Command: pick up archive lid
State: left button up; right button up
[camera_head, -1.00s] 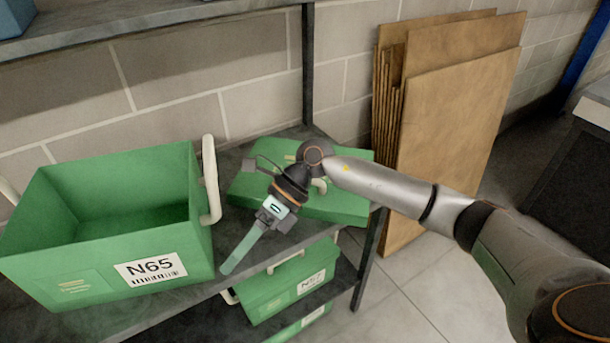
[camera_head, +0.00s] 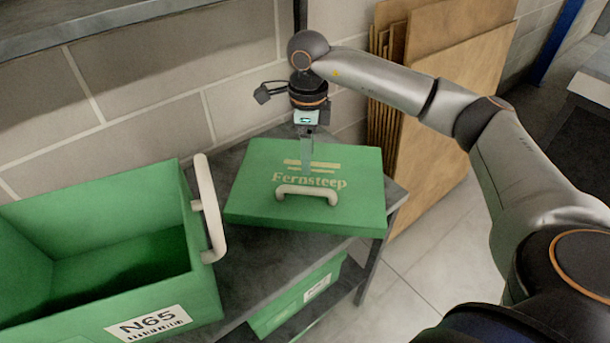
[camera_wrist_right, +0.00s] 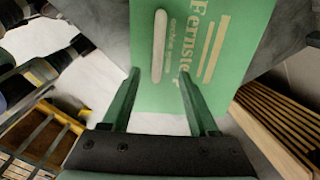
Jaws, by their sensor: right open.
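The archive lid (camera_head: 262,190) is a flat green panel marked "Fernsteep" with a cream handle (camera_head: 307,191) on top. It lies on the dark shelf right of the open green box. My right gripper (camera_head: 307,168) points down above the lid, just behind the handle in the head view. In the right wrist view my right gripper (camera_wrist_right: 158,85) has its two green fingers spread apart with nothing between them. There the lid (camera_wrist_right: 216,85) and its handle (camera_wrist_right: 159,47) show beyond the fingertips, the handle between the finger lines. My left gripper is not in view.
An open green box (camera_head: 100,215) labelled N65, with a cream side handle, stands on the shelf (camera_head: 240,270) left of the lid. Another green box (camera_head: 295,300) sits below. Flattened cardboard (camera_head: 440,150) leans on the wall at right. A dark upper shelf (camera_head: 90,25) crosses the upper left.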

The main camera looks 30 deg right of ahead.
aim_at(307, 188)
notch_tip(307, 188, down, 10)
jog(key=shift+s+a+p, duration=0.1)
jog(key=shift+a+p, duration=0.05)
jog(key=shift+p, duration=0.5)
grip_shut()
jog(key=shift+r, duration=0.1)
dwell(1.1)
